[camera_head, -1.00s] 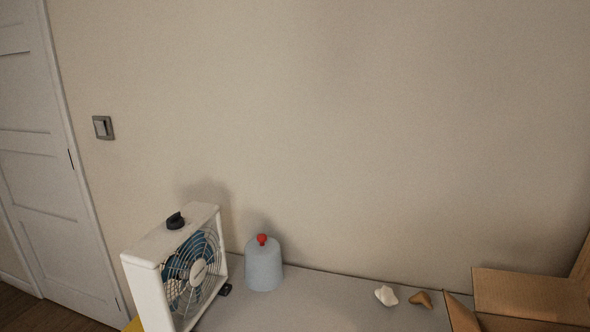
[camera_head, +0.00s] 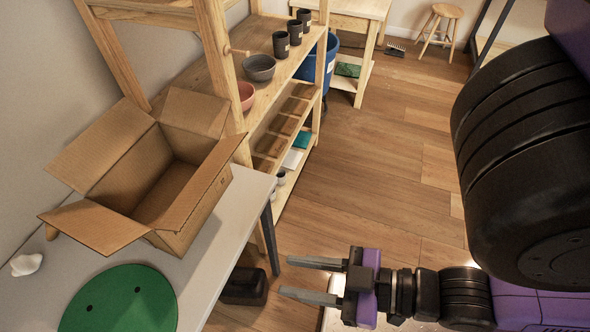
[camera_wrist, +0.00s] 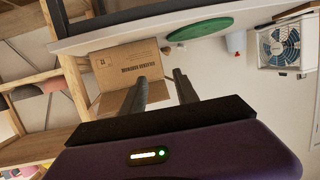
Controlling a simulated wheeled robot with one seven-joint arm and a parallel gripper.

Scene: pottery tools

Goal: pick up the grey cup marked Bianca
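Three dark grey cups stand in a row on the upper board of the wooden shelf: a near cup (camera_head: 281,45), a middle cup (camera_head: 295,33) and a far cup (camera_head: 305,19). Small pale labels show on some, too small to read, so I cannot tell which is marked Bianca. My gripper (camera_head: 299,279) is open and empty, well below and in front of the shelf, far from the cups. In the wrist view its two fingers (camera_wrist: 161,92) are apart with nothing between them. I cannot make out the cups in that view.
A grey bowl (camera_head: 259,68) and a pink bowl (camera_head: 246,97) share the shelf's board. An open cardboard box (camera_head: 190,200) and a green disc (camera_head: 121,304) lie on the table at left. A blue bin (camera_head: 318,66) stands behind the shelf. Wooden floor is clear at centre.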

